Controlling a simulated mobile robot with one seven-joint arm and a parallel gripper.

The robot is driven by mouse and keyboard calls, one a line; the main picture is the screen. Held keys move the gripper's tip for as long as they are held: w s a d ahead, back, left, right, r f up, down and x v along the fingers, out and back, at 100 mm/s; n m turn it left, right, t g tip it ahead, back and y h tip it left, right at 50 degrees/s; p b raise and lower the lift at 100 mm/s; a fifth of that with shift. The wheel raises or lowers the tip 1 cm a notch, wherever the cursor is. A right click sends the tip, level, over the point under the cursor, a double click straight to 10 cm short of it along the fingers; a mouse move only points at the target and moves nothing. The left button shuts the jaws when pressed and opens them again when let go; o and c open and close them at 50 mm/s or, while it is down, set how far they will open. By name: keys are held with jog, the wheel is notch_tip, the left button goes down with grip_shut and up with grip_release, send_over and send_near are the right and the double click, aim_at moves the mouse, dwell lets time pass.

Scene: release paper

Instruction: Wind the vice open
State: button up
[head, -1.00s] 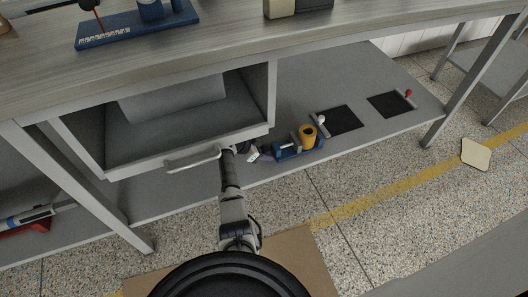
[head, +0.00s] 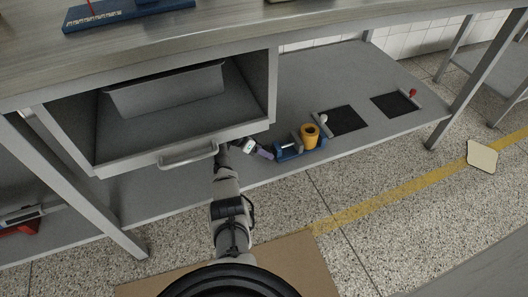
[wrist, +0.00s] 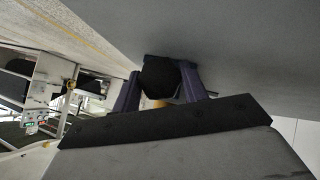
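The blue vice (head: 288,153) sits on the grey lower shelf, with a yellow-orange cylinder (head: 310,135) at its right part. My gripper (head: 265,152) is low at the vice's left end, its purple fingers pointing toward it. In the wrist view, my gripper (wrist: 162,88) has one finger on each side of a black, many-sided knob (wrist: 160,77), with little or no gap. Whether the fingers press on it is unclear. The knob hides most of what lies beyond; a bit of the yellow-orange cylinder (wrist: 158,103) shows below it.
An open drawer (head: 160,135) with a bar handle (head: 188,154) hangs under the bench, just above my arm. Two black squares (head: 348,120) (head: 396,104) lie on the shelf right of the vice, with a white knob (head: 323,118) and a red knob (head: 413,93) beside them.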

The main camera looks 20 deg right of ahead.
jog(key=o, duration=0.4)
jog(key=shift+c, duration=0.2)
jog(key=p+v, duration=0.1)
jog(key=v, duration=0.6)
jog(key=shift+a+r, duration=0.2)
